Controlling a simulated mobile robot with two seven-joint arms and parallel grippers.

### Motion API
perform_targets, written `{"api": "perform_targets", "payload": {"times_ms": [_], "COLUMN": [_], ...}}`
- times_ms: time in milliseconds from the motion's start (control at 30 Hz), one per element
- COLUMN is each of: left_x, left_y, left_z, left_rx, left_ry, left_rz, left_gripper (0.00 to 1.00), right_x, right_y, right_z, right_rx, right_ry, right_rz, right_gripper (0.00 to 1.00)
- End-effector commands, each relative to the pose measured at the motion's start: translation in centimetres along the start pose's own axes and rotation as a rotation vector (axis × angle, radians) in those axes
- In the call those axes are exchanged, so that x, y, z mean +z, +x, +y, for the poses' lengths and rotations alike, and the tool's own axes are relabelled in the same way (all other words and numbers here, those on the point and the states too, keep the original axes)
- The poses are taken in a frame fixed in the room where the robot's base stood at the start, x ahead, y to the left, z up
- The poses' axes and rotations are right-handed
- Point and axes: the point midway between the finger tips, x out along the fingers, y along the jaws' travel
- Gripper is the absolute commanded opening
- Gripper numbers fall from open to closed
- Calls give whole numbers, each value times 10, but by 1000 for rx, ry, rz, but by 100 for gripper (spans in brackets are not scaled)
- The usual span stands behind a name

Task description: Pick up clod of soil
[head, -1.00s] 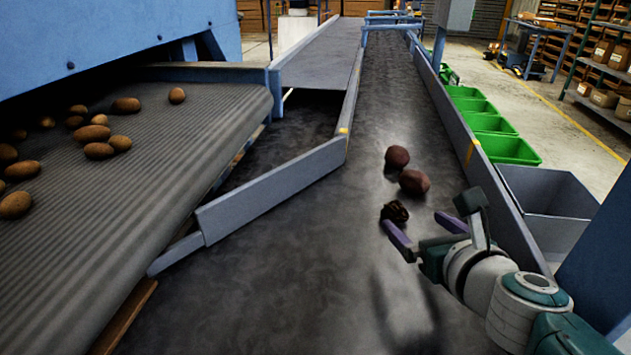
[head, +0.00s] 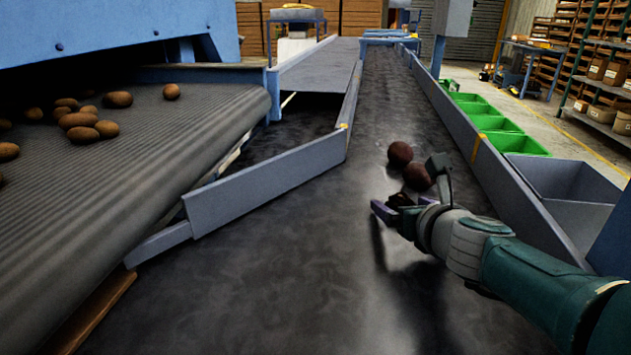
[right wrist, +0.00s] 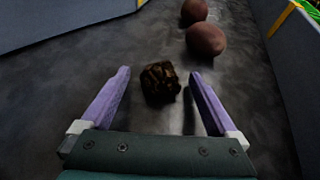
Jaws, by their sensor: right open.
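The clod of soil (right wrist: 160,82) is a dark brown, rough lump on the dark belt. In the right wrist view it lies between the fingertips of my right gripper (right wrist: 160,88), with a gap on each side. The jaws are open and empty. In the head view my right gripper (head: 396,207) is low over the belt and mostly hides the clod (head: 401,199). My left gripper is not in view.
Two reddish-brown potatoes, one nearer (right wrist: 206,39) and one farther (right wrist: 194,10), lie just beyond the clod. A grey side wall (head: 500,178) bounds the belt on the right, and a slanted grey guide (head: 265,187) on the left. The belt's near middle is clear.

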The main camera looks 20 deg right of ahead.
Motion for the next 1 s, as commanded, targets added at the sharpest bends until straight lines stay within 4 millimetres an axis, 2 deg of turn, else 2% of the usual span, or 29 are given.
{"api": "perform_targets", "payload": {"times_ms": [100, 867, 1000], "left_x": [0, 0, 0], "left_y": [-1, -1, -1], "left_z": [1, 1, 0], "left_rx": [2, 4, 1], "left_ry": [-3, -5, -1], "left_rz": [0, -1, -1], "left_gripper": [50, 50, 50], "right_x": [1, 0, 0], "right_y": [-1, -1, -1], "right_z": [0, 0, 0], "right_rx": [0, 1, 1], "right_ry": [0, 0, 0], "right_rz": [0, 0, 0], "right_gripper": [94, 8, 8]}}
